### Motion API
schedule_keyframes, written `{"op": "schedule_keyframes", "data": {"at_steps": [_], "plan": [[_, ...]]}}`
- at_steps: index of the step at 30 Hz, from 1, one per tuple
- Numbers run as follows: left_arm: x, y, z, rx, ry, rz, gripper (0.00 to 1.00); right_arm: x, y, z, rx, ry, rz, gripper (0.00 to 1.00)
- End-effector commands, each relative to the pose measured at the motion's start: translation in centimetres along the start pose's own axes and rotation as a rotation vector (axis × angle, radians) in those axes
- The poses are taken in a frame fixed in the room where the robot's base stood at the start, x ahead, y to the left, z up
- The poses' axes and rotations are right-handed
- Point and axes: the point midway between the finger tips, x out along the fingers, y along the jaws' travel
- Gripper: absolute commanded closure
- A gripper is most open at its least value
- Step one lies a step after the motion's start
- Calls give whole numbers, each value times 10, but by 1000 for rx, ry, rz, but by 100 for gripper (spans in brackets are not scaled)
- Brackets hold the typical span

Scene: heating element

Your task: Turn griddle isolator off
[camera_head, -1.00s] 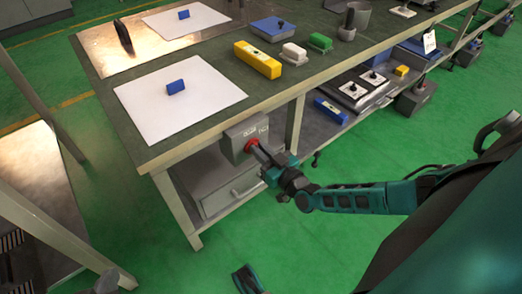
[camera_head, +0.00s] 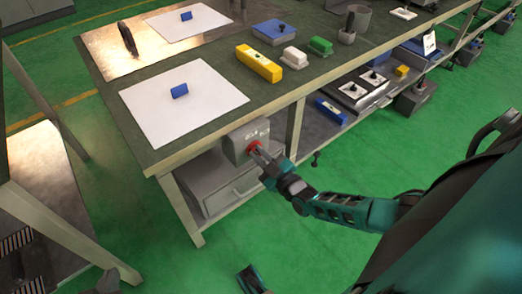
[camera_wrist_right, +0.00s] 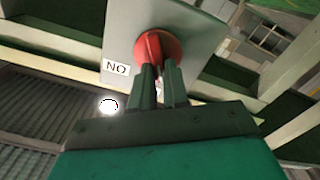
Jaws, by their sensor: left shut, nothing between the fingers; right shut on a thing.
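The griddle isolator (camera_head: 238,145) is a grey box on the front edge of the workbench, with a red rotary knob (camera_head: 253,148). My right gripper (camera_head: 261,156) is at the knob.
A drawer unit (camera_head: 235,188) sits below the isolator. A lower shelf with a hotplate unit (camera_head: 362,88) is to the right. Green floor in front is clear.

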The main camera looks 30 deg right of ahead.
Motion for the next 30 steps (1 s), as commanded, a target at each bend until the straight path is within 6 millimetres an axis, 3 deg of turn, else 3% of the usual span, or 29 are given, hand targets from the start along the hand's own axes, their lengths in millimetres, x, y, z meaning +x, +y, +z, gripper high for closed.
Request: {"op": "schedule_keyframes", "data": {"at_steps": [30], "plan": [[-3, -2, 3, 6, -9, -4, 100, -1, -13, 7, -899, -2, -3, 100]]}}
